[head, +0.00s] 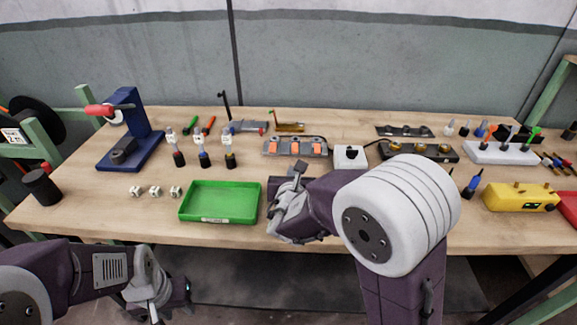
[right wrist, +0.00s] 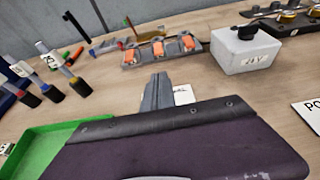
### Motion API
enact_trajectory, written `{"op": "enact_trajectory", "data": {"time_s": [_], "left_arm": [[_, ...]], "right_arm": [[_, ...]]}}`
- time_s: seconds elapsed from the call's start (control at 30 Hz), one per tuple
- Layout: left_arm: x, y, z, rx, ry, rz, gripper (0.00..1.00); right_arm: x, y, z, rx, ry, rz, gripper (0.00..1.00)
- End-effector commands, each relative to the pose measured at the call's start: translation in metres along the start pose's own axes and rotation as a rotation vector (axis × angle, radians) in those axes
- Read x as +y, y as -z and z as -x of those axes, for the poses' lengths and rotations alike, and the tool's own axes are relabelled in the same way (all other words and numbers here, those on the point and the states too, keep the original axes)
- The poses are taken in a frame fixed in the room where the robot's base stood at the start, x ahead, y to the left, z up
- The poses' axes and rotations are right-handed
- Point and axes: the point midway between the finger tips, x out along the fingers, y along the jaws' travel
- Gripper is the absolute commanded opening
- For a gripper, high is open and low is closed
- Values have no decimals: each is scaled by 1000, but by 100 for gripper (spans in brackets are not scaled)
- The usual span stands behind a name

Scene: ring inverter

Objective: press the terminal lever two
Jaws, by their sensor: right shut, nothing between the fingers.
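The grey terminal block (head: 295,139) stands on the table behind my right gripper, with three orange levers in a row. The middle lever (head: 295,149) is the second from either end. In the right wrist view the block and its middle orange lever (right wrist: 158,47) lie beyond the fingertips. My right gripper (head: 299,168) is shut and empty, in front of the block and apart from it; its closed fingers also show in the wrist view (right wrist: 157,78). My left gripper (head: 187,288) hangs low at the table's front left; its finger opening cannot be made out.
A white box (head: 350,158) marked 24V stands right of the block. A green tray (head: 220,187) lies left of my right gripper. Several ferrule-like bottles (head: 204,158) stand behind the tray. A blue press (head: 130,130) is at the left, and a yellow device (head: 520,197) at the right.

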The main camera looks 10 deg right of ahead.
Motion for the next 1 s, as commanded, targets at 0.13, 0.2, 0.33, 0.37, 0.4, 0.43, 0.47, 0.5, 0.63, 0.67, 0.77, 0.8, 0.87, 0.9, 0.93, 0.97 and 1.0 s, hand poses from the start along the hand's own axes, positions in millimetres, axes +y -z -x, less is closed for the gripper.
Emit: {"op": "enact_trajectory", "data": {"time_s": [0.13, 0.2, 0.33, 0.37, 0.4, 0.43, 0.47, 0.5, 0.63, 0.67, 0.77, 0.8, 0.87, 0.9, 0.93, 0.97, 1.0], "left_arm": [[0, 0, 2, 0, 0, 0, 36], [0, 0, 2, 0, 0, 0, 36], [0, 0, 1, 1, 0, 0, 36], [0, 0, 0, 1, 0, 0, 36], [0, 0, 0, 1, 0, 0, 36], [0, 0, -1, 0, 0, 0, 36], [0, 0, -2, 0, 0, 0, 36], [0, 0, -2, 0, 0, 0, 36], [0, 0, -4, 0, 0, 0, 36], [0, 0, -4, 0, 0, 0, 36], [0, 0, -4, 0, 0, 0, 36], [0, 0, -4, 0, 0, 0, 36], [0, 0, -4, 0, 0, 0, 36], [0, 0, -4, 0, 0, 0, 36], [0, 0, -4, 0, 0, 0, 36], [0, 0, -4, 0, 0, 0, 36], [0, 0, -4, 0, 0, 0, 36]], "right_arm": [[0, -2, 1, 0, 0, -2, 0], [0, -2, 1, 1, 1, -2, 0], [-1, -1, -4, 1, 2, -3, 0], [0, -1, -7, 1, 2, -4, 0], [-1, 0, -13, 2, 3, -4, 0], [-1, 0, -18, 2, 4, -4, 0], [-1, 0, -24, 2, 4, -5, 0], [-2, 0, -33, 2, 5, -4, 0], [-2, 0, -59, 2, 4, -3, 0], [-2, 0, -65, 2, 5, -4, 0], [-1, -1, -81, 2, 3, -4, 0], [-2, -1, -86, 2, 4, -4, 0], [-1, -1, -92, 2, 3, -5, 0], [-1, -1, -95, 1, 3, -4, 0], [-1, -1, -97, 1, 2, -4, 0], [-1, -1, -98, 1, 2, -4, 0], [-1, -1, -99, 1, 2, -4, 0]]}}
